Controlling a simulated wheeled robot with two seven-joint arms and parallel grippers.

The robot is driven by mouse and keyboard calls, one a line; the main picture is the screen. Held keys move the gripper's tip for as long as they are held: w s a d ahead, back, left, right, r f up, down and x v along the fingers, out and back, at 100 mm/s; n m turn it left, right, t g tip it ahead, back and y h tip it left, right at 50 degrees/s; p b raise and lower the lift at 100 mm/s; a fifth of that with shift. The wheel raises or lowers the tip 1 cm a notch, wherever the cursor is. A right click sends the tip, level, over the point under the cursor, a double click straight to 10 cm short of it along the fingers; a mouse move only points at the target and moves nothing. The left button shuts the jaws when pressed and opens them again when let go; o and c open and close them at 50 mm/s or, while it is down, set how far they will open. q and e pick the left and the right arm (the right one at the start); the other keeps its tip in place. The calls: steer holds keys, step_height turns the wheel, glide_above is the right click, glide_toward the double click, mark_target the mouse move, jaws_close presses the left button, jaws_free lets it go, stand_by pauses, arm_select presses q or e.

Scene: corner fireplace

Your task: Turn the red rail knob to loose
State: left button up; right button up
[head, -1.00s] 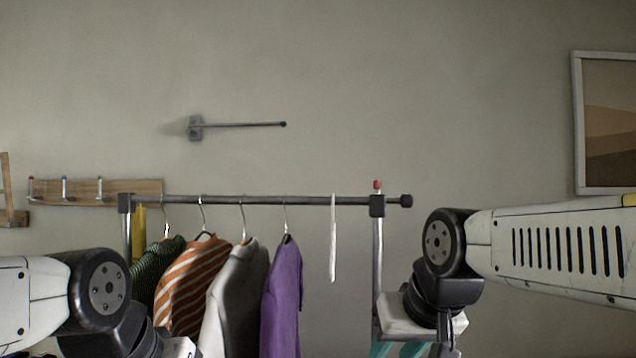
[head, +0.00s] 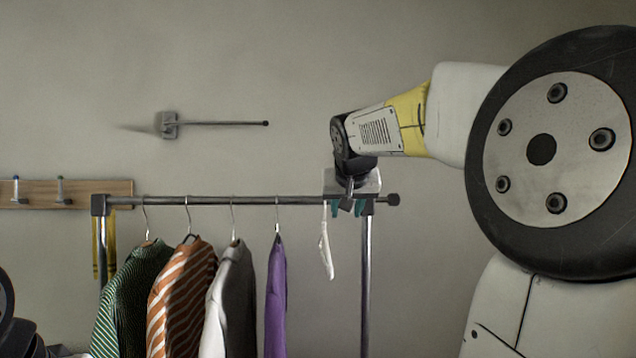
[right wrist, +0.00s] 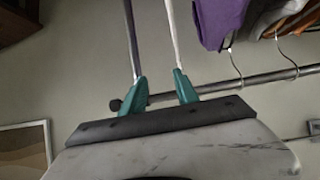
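The clothes rail (head: 250,200) runs across the head view, its right post (head: 367,285) standing below my right gripper (head: 347,209). The right gripper points down at the rail's right end, its teal fingers apart and nothing seen held. In the right wrist view the open fingers (right wrist: 160,85) overlap the rail (right wrist: 230,85), one by the post (right wrist: 130,40) and one by the white hanger (right wrist: 174,40). I cannot tell whether they touch. The red knob is not visible now; my gripper covers its place atop the post. My left gripper's fingers are out of view.
Striped green (head: 135,295), orange (head: 182,295), grey (head: 232,300) and purple (head: 276,300) garments hang left of the gripper. The empty white hanger (head: 325,250) hangs just beside it, tilted. A hook board (head: 100,195) and a wall rod (head: 220,123) are on the wall.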

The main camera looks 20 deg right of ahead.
steer(key=w+d+r+m+t+h, duration=0.1)
steer(key=w+d+r+m+h, duration=0.15)
steer(key=w+d+r, duration=0.55)
steer(key=shift+h, duration=0.25)
steer(key=x, duration=0.4)
steer(key=d+r+x, duration=0.1)
steer(key=x, duration=0.1)
steer(key=shift+w+d+f, duration=0.15)
steer(key=shift+w+f, duration=0.05)
steer(key=shift+w, duration=0.05)
steer(key=shift+c, duration=0.5)
jaws_close()
